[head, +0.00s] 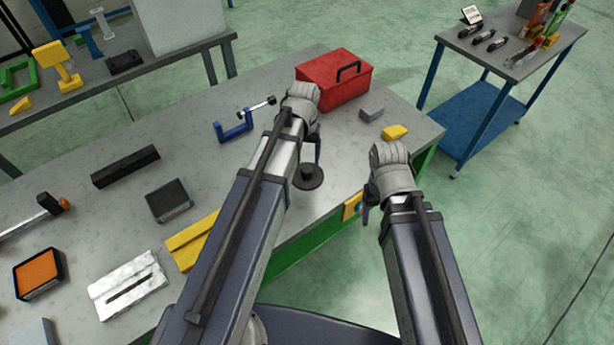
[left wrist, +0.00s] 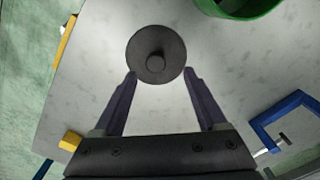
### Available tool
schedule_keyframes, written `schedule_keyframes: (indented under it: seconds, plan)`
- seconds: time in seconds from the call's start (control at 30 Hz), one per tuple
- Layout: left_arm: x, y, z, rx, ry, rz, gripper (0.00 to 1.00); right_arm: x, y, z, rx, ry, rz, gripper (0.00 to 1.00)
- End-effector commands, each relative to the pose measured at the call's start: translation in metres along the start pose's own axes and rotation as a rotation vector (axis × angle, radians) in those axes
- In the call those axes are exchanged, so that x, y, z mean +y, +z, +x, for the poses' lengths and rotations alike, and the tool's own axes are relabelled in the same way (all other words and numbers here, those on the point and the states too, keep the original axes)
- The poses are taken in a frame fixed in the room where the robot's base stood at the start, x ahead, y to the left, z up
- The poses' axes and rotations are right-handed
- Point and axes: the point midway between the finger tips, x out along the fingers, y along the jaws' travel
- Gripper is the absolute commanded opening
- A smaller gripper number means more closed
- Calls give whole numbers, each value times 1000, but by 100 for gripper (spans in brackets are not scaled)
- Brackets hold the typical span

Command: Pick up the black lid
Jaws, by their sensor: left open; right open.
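The black lid (head: 309,178) is a round disc with a small raised knob. It lies on the grey workbench (head: 348,155), and my left forearm and gripper are close beside it in the head view. In the left wrist view the lid (left wrist: 142,42) lies flat, knob up, just beyond my left fingertips. My left gripper (left wrist: 160,73) is open and empty, its two fingers apart and pointing at the near side of the lid. My right gripper (head: 368,212) is open off the bench's front edge, with its fingers partly hidden by the wrist.
A green round container (left wrist: 240,8) stands near the lid, partly cut off. A blue clamp (head: 236,131), a red toolbox (head: 325,88), a grey block (head: 371,114) and a yellow block (head: 395,132) are on the bench. Bare bench surface surrounds most of the lid.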

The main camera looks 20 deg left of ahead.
Motion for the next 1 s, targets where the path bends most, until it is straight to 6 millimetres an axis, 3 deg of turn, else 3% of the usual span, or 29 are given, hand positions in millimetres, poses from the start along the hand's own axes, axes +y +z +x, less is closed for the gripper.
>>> schedule_keyframes:
  seconds: [0.4,0.7,1.0]
  plan:
    - [7,-1,49,0,0,0,74,-5,-3,48,0,0,0,68]
    - [7,-1,49,0,0,0,74,-5,-3,49,0,0,0,68]
    - [7,-1,49,0,0,0,43,-5,-3,49,0,0,0,68]
